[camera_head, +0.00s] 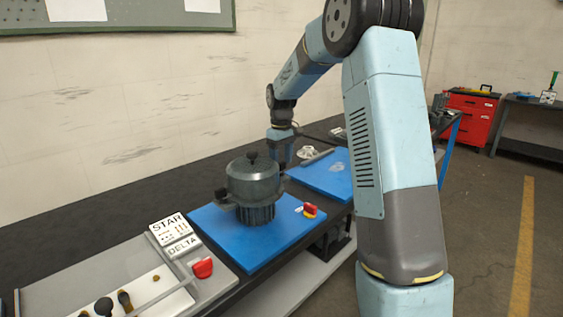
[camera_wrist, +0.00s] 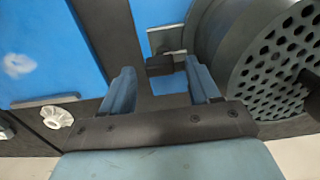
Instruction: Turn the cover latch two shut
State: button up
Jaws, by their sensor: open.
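The dark motor housing (camera_head: 253,188) with a round cover stands upright on a blue mat in the head view. In the wrist view its perforated round end (camera_wrist: 275,65) fills the right side. A small black latch block (camera_wrist: 160,65) sits on a grey bracket beside the housing; no label shows which latch it is. Another lug-like latch (camera_head: 222,196) shows at the housing's left side in the head view. My gripper (camera_wrist: 160,78) is open, with the black block between or just beyond its two blue fingertips; contact cannot be told. In the head view my gripper (camera_head: 286,155) is behind the housing, partly hidden.
A STAR/DELTA panel (camera_head: 170,232) with a red knob stands front left.

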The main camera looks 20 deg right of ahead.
aim_at(282, 162)
notch_tip(282, 162, up, 6)
jog(key=shift+f, duration=0.2)
jog(key=shift+r, duration=0.6)
jog(key=s+r+m+t, duration=0.15)
jog(key=s+r, duration=0.35)
jog(key=s, duration=0.5)
jog(key=s+r+m+t, duration=0.15)
jog(key=s+r, duration=0.25)
jog(key=s, duration=0.6)
jog(key=s+f+m+t, duration=0.2)
jog(key=s+f+m, duration=0.1)
jog(key=s, duration=1.7)
jog(key=shift+s+a+f+t, duration=0.15)
jog(key=shift+s+t, duration=0.1)
jog(key=shift+t, duration=0.05)
